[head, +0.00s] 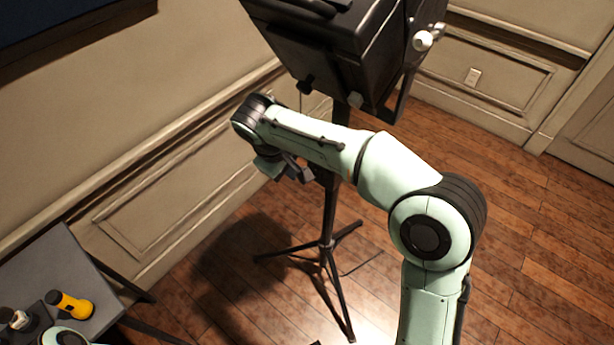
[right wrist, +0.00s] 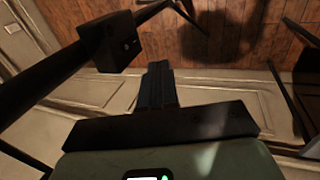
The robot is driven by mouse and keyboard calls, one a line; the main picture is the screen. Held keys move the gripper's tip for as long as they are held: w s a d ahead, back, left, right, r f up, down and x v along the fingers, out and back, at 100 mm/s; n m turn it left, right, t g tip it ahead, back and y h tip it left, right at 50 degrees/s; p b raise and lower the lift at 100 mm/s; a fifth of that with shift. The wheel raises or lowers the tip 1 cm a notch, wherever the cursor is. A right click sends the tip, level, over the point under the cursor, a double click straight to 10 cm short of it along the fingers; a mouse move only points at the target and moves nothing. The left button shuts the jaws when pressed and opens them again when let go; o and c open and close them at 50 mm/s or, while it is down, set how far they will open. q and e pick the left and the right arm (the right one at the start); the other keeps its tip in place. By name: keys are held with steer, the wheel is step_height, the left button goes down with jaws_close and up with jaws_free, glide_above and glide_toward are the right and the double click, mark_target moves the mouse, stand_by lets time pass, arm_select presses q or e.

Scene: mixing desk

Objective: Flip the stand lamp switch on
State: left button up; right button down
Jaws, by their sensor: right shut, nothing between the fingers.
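The stand lamp (head: 318,60) is a big black lamp head on a thin pole with a tripod base (head: 327,243) on the floor. My right arm reaches across in front of the pole. My right gripper (head: 303,174) is shut and empty beside the pole, below the lamp head. In the right wrist view, the closed fingers (right wrist: 157,82) point toward the floor. A dark block (right wrist: 109,43) on the pole, with small marks on its face, is just left of the fingers; it may carry the switch. I cannot tell its switch position or whether the fingers touch it.
A grey table (head: 55,268) at the lower left holds a yellow-and-black flashlight (head: 70,304). Part of my left arm shows beside it. A panelled wall (head: 165,200) runs behind the lamp. The wooden floor (head: 540,230) on the right is open.

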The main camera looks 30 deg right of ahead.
mark_target(316, 174)
steer(key=w+d+f, duration=0.2)
steer(key=d+f, duration=0.4)
steer(key=f, duration=0.4)
steer(key=shift+w+d, duration=0.35)
steer(key=shift+w+d+f, duration=0.15)
steer(key=shift+d+f, duration=0.05)
steer(key=shift+d, duration=0.1)
